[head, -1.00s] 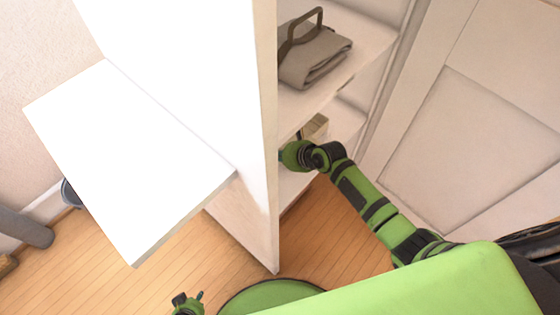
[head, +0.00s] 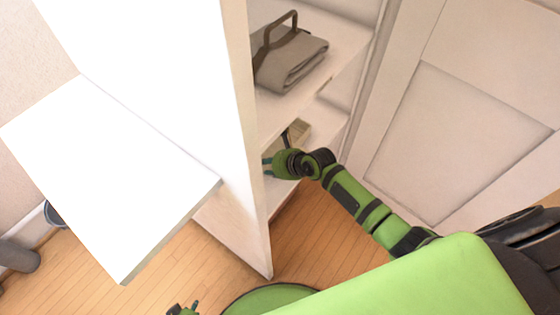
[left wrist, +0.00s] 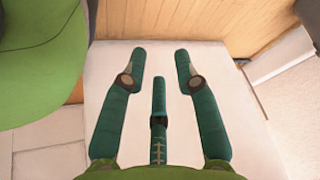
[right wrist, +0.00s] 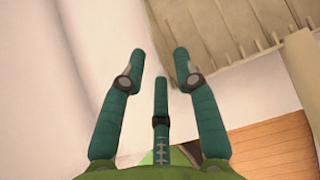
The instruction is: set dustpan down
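A beige ribbed thing with a dark handle (head: 299,130) lies on the lower shelf of the white cabinet; it may be the dustpan or its brush, I cannot tell which. It also shows at the top of the right wrist view (right wrist: 215,55). My right gripper (head: 268,167) is in front of it at the shelf. In the right wrist view its fingers (right wrist: 159,68) are open, with nothing between them. My left gripper (head: 192,306) is low at the bottom of the head view. Its fingers (left wrist: 158,70) are open and empty over a white surface.
A folded grey cloth (head: 292,62) with a brown handle-like loop lies on the upper shelf. A white upright panel (head: 250,160) stands close left of my right gripper. A white board (head: 115,175) juts out left. Wood floor (head: 310,225) lies below.

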